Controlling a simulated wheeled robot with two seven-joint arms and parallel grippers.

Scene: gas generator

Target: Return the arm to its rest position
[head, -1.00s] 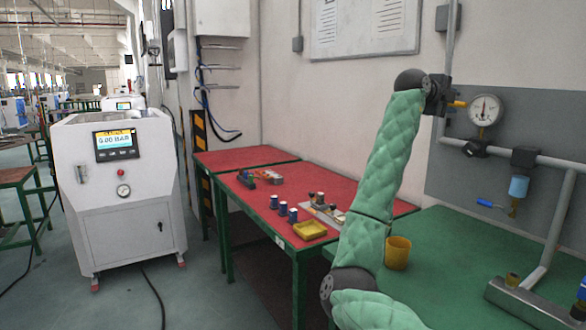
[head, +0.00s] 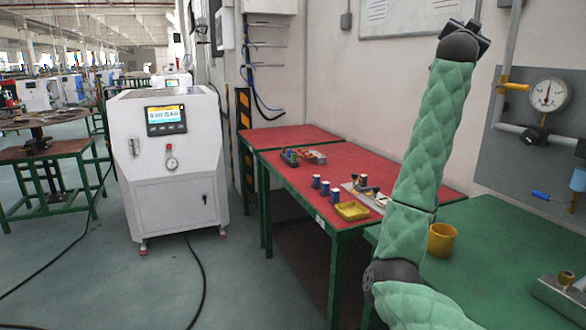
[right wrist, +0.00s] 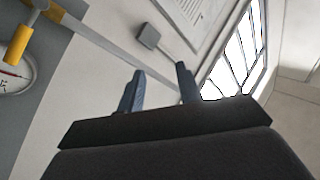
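My right arm, in a green quilted cover, rises from the bottom right of the head view. Its gripper (head: 466,34) is at the top, in front of the wall and left of the pressure gauge; its fingers are hard to make out there. In the right wrist view the two fingers of the right gripper (right wrist: 160,88) stand apart with nothing between them, so it is open and empty. The gauge (head: 549,94) hangs on a grey panel, and its edge shows in the right wrist view (right wrist: 14,78). My left gripper is not in view.
A red-topped table (head: 300,168) holds small blue cylinders, a yellow tray (head: 352,211) and fittings. A yellow cup (head: 442,240) stands on the green table (head: 500,250) beside my arm. A white generator cabinet (head: 168,190) stands left on open floor, with a cable beside it.

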